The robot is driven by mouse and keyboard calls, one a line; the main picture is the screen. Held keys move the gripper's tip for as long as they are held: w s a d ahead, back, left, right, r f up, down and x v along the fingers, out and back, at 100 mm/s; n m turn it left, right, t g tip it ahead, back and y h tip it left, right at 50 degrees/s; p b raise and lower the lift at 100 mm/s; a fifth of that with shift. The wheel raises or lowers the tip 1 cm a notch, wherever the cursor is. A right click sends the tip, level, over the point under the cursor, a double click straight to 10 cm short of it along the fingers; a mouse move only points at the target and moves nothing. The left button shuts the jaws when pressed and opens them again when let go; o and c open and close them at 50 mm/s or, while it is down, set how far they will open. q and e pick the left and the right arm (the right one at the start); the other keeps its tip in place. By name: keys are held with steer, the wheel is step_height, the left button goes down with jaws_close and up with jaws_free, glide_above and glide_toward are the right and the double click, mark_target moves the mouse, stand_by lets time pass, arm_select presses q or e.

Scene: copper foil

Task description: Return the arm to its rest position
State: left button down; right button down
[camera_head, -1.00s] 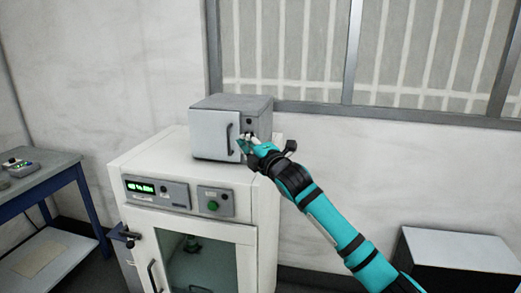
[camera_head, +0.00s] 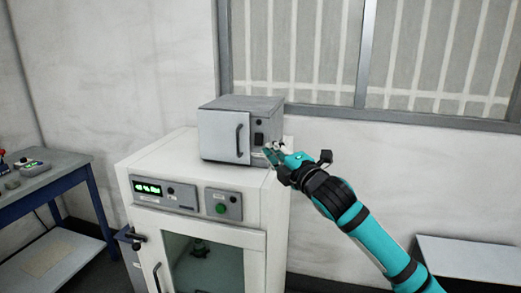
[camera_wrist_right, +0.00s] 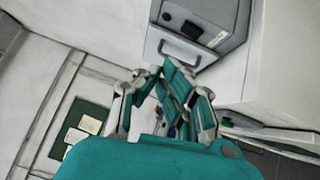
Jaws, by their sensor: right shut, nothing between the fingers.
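My right gripper (camera_head: 271,153) is shut and empty. In the head view it is just in front of the lower right corner of a small grey box oven (camera_head: 223,133), close to its control side; I cannot tell whether they touch. My teal and black right arm reaches in from the lower right. In the right wrist view the gripper's fingertips (camera_wrist_right: 172,66) come together near the box's door handle (camera_wrist_right: 180,52) in the picture. My left gripper is not in view.
The box stands on a white cabinet (camera_head: 150,165) with a green display and a glass door. A blue-framed bench (camera_head: 60,168) is at the left. A pale low surface (camera_head: 465,255) is at the lower right. A barred window is behind.

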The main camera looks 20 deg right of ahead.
steer(key=s+a+f+m+g+h, duration=0.1)
steer(key=s+a+f+m+g, duration=0.3)
steer(key=f, duration=0.6)
steer(key=s+f+m+g, duration=0.1)
steer(key=s+f+m, duration=0.1)
steer(key=s+f, duration=0.55)
steer(key=s+a+f+m+g+h, duration=0.15)
steer(key=s+f+m, duration=0.25)
steer(key=f, duration=0.7)
steer(key=s+d+f+m+g, duration=0.1)
steer(key=s+f+m+g, duration=0.4)
steer(key=s, duration=0.8)
steer(key=s+f+m+g, duration=0.35)
steer(key=s+f, duration=0.35)
steer(key=s, duration=0.6)
step_height(320, 180, down, 26)
steer(key=s+g, duration=0.1)
steer(key=s, duration=0.1)
steer(key=s+d+f+g+h, duration=0.1)
steer(key=s+d+f, duration=0.2)
steer(key=s+f, duration=1.3)
steer(key=shift+s+d+f+g, duration=0.2)
steer(key=shift+s+f+g, duration=0.1)
steer(key=shift+f, duration=0.1)
